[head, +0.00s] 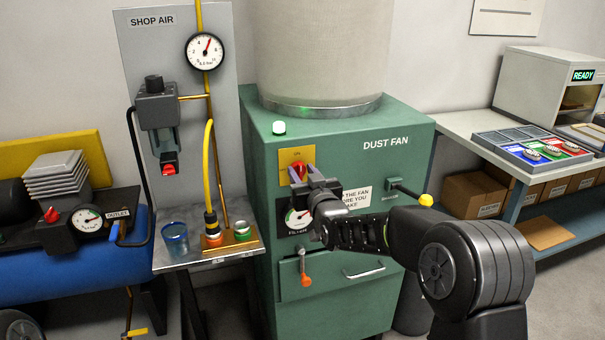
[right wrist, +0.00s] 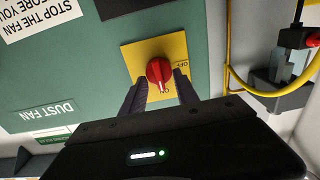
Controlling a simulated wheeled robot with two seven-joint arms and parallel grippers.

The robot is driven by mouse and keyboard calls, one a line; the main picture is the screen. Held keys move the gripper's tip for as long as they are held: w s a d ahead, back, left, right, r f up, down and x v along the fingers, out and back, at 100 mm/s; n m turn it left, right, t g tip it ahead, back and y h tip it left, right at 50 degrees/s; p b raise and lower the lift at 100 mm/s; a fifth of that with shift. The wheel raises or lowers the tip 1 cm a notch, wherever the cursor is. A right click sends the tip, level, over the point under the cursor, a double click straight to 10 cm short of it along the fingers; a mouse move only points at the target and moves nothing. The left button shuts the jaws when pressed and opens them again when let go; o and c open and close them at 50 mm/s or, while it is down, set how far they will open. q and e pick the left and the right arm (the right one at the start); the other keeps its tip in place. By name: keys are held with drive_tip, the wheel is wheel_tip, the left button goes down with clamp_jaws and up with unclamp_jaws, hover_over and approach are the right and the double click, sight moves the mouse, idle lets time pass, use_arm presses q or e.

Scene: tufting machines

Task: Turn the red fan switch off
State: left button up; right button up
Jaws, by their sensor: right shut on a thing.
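The red fan switch (head: 299,172) is a red knob on a yellow plate (head: 286,159) on the front of the green dust fan cabinet (head: 338,255). In the right wrist view, which is upside down, the red knob (right wrist: 159,72) sits between the two dark fingers of my right gripper (right wrist: 160,82). Its narrow end points down toward the ON mark; the OFF mark is to its right. In the head view my right gripper (head: 302,175) reaches the plate from the right and is shut on the knob, hiding part of it. My left gripper is not in view.
A pressure gauge (head: 298,217) and a lever with an orange end (head: 305,280) are below the switch. A black handle with a yellow knob (head: 425,200) sticks out to the right. The shop air panel (head: 135,80) with a yellow hose (head: 209,165) stands left of the cabinet.

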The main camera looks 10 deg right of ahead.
clamp_jaws()
